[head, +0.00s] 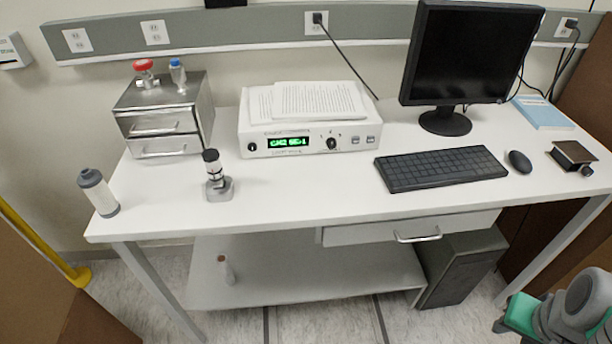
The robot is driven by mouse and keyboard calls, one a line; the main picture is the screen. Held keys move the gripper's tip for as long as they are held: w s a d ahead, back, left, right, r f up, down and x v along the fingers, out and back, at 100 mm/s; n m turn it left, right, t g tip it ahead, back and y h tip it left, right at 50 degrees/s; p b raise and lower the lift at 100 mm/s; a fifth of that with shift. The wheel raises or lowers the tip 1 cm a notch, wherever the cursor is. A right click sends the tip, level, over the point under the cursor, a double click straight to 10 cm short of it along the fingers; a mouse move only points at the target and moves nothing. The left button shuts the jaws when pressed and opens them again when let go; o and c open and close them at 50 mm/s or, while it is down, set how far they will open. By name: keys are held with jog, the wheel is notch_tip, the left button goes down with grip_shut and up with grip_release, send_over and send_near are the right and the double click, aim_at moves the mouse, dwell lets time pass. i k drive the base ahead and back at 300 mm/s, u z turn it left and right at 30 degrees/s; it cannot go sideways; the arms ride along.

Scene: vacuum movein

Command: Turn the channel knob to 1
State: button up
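The channel knob (332,144) is a small black dial on the front panel of a white instrument (262,121) on the table. Small marks surround the knob, too small to read, so its setting cannot be told. A lit green display (288,142) sits left of it, and small buttons (362,140) sit right of it. Papers (318,100) lie on top of the instrument. A grey and green part of my arm shows at the bottom right corner, far from the knob. My gripper's fingers cannot be made out.
The white table (300,188) also holds a black keyboard (440,168), monitor (470,55), mouse (519,161), metal drawer box (165,120), small stand (217,186) and grey cylinder (99,192). The tabletop before the instrument is clear. A drawer handle (418,237) sticks out below.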

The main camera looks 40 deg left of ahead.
aim_at(331, 143)
jog(key=k, duration=0.55)
jog(key=u, duration=1.85)
jog(key=i, duration=0.25)
jog(key=u, duration=0.1)
